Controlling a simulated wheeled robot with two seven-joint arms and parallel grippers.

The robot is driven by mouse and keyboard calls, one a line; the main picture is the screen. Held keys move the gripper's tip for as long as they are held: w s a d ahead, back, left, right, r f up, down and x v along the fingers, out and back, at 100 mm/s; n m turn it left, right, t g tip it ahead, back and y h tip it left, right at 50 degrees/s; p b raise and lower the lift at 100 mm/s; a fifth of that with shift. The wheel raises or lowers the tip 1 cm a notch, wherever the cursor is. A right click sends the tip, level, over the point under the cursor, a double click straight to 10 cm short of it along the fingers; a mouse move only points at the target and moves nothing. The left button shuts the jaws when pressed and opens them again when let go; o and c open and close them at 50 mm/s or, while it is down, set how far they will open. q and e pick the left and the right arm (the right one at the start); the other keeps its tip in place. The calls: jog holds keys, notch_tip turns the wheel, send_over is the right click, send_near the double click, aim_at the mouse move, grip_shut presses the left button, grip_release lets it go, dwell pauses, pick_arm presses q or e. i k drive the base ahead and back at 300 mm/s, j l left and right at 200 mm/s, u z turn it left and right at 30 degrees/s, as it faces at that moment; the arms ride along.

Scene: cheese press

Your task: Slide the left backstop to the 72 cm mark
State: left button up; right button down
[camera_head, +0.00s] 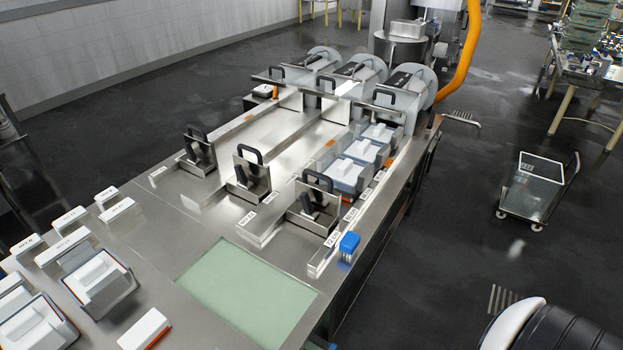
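The left backstop (199,157) is a metal plate with a black handle. It stands upright across the near end of the left lane (243,133) of the steel press table. A small white label (158,171) lies on the rail beside it; its print is too small to read. The middle backstop (251,180) and the right backstop (316,208) stand at the near ends of their lanes. The left and middle lanes look empty between backstop and press head. Neither of my grippers is in view.
Grey-white moulds (345,174) fill the right lane. Press heads with round discs (421,86) stand at the far end. A blue block (349,243) sits near the right edge. A green mat (247,291) and several moulds (99,283) lie in front. A cart (533,188) stands right.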

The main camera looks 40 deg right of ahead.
aim_at(326, 204)
jog(key=i+l, duration=0.1)
jog(key=l, duration=0.45)
jog(key=i+l, duration=0.1)
jog(key=l, duration=0.5)
jog(key=l+u, duration=0.1)
jog(key=l, duration=0.45)
jog(key=i, duration=0.05)
